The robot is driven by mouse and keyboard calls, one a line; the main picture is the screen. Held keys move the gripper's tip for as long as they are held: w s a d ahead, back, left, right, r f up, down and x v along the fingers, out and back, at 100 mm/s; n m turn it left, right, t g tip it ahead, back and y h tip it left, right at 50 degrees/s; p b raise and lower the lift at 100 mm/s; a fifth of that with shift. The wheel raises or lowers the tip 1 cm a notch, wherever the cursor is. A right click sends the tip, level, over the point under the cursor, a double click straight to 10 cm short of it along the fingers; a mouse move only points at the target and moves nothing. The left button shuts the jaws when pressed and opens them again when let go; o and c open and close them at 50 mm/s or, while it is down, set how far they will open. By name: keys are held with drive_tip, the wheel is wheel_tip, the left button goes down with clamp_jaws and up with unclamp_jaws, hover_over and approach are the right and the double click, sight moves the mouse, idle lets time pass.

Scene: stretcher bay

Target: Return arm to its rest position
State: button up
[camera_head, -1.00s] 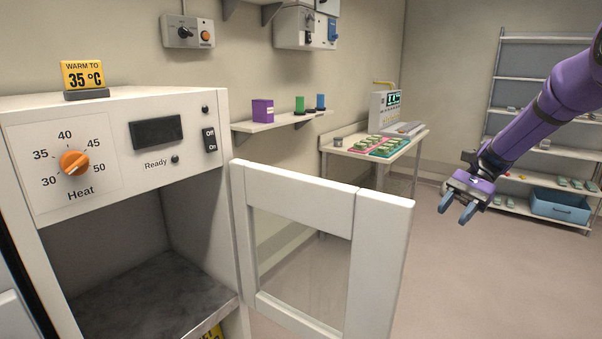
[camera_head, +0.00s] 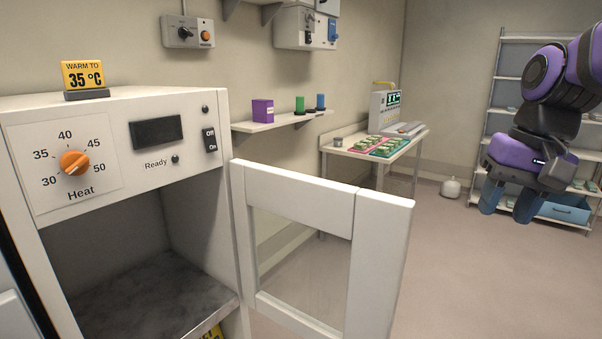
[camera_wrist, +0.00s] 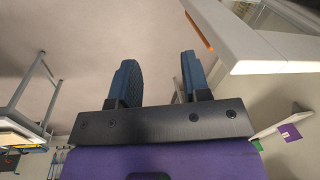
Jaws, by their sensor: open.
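My purple arm is folded in at the right of the head view, with my gripper (camera_head: 508,203) hanging fingers down in front of the back shelves. In the wrist view my gripper's two blue fingers (camera_wrist: 158,80) are apart, with bare floor and nothing between them. It is open and empty, and apart from every surface in the head view. The white warming cabinet (camera_head: 130,105) stands at the left with its glass-paned door (camera_head: 300,195) swung open. Its inside looks empty.
The open door juts into the room left of my gripper; its edge also shows in the wrist view (camera_wrist: 265,50). A side table (camera_head: 405,150) with trays stands behind. A metal shelf rack (camera_head: 540,78) with a blue bin (camera_head: 565,208) stands at the back right. The floor between is clear.

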drive_tip(key=s+n+t+h, duration=0.1)
drive_tip(key=s+n+t, duration=0.2)
drive_tip(key=s, duration=0.6)
drive_tip(key=shift+s+d+t+h, duration=0.3)
drive_tip(key=shift+s+t, duration=0.1)
drive_tip(key=shift+t, duration=0.4)
drive_tip(key=shift+f, duration=0.1)
